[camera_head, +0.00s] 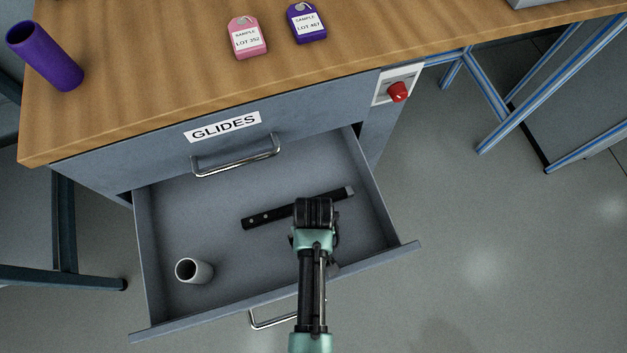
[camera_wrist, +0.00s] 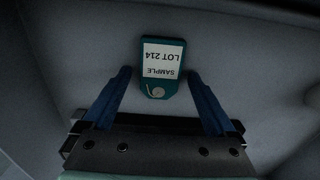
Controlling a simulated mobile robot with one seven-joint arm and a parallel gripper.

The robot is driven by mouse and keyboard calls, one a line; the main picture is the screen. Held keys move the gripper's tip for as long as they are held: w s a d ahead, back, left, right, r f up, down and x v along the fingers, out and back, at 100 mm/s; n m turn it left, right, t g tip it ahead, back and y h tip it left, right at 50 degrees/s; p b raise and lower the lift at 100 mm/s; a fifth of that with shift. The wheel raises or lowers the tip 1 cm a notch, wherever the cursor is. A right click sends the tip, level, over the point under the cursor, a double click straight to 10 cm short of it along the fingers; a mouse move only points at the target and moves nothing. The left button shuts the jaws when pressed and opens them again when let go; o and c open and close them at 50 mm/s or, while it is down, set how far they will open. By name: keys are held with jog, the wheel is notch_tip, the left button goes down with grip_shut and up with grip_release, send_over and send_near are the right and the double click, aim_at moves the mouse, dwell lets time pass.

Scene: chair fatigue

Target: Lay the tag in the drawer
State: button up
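A teal tag (camera_wrist: 162,72) labelled SAMPLE LOT 214 shows in the wrist view, lying face up on the grey surface of the drawer. My gripper (camera_wrist: 159,74) is open, with one blue finger on each side of the tag and clear gaps between. Nothing is held. In the head view my arm reaches into the open drawer (camera_head: 165,205) below the GLIDES panel. My gripper body hides the tag and the fingertips there.
A grey cup (camera_head: 190,271) stands at the drawer's front left. The wooden desktop (camera_head: 150,75) above holds a purple cylinder (camera_head: 45,57), a pink tag (camera_head: 247,38) and a purple tag (camera_head: 306,22). A red knob (camera_head: 397,92) sits right of the GLIDES panel (camera_head: 222,126).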

jog(key=shift+r, duration=0.1)
notch_tip(320, 180, up, 12)
jog(key=p, duration=0.3)
jog(key=shift+p, duration=0.3)
jog(key=shift+r, duration=0.1)
dwell(0.3)
